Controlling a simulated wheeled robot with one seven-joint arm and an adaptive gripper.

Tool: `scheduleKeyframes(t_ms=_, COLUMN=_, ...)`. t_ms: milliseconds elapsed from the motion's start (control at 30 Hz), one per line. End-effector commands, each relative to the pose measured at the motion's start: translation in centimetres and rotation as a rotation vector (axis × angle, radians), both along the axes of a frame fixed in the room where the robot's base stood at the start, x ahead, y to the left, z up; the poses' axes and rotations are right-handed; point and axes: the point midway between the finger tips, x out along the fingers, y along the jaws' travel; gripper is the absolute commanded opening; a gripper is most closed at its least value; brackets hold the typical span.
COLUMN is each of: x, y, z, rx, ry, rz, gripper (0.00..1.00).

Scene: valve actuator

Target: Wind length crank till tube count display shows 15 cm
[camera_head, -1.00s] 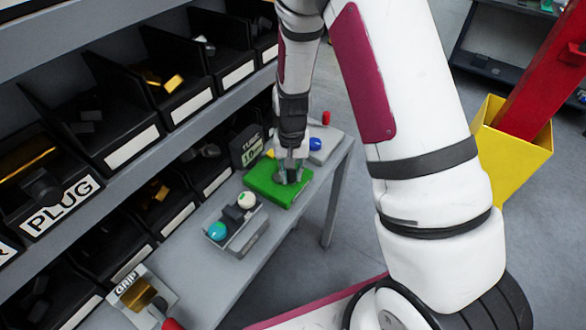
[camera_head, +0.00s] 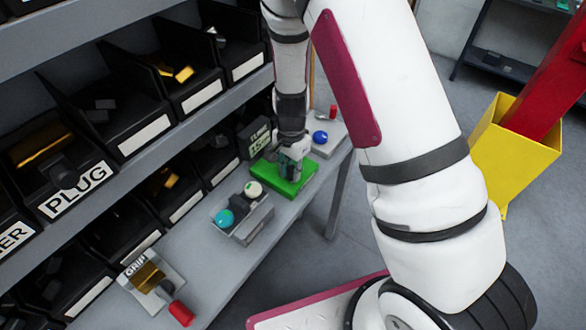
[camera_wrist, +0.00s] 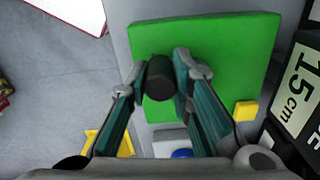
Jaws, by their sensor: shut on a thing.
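The green crank box (camera_head: 297,181) sits on the grey bench, and its flat top also fills much of the wrist view (camera_wrist: 235,50). My gripper (camera_head: 291,160) is over the box. In the wrist view my gripper (camera_wrist: 165,75) is shut on the dark round crank knob (camera_wrist: 160,80), with one finger on each side. The rest of the crank is hidden. The tube count display (camera_head: 259,142) stands behind the box. In the wrist view the display (camera_wrist: 297,91) is at the right edge, sideways, and reads 15 cm.
A grey box with a teal ball (camera_head: 224,217) and a white ball (camera_head: 254,188) stands nearer on the bench. A blue ball (camera_head: 320,137) is beyond the green box. A grip unit with a red handle (camera_head: 181,313) is at the front. Shelf bins line the left.

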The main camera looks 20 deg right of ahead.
Motion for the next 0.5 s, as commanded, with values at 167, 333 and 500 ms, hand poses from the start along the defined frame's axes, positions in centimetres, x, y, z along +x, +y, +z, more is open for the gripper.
scheduleKeyframes(t_ms=167, x=0.05, y=0.11, z=0.05, rx=0.001, ry=-0.002, rz=-0.01, gripper=0.0)
scheduleKeyframes(t_ms=333, x=0.06, y=0.12, z=0.05, rx=0.001, ry=-0.002, rz=-0.01, gripper=0.0)
scheduleKeyframes(t_ms=500, x=0.07, y=0.11, z=0.05, rx=0.001, ry=-0.002, rz=-0.009, gripper=0.29)
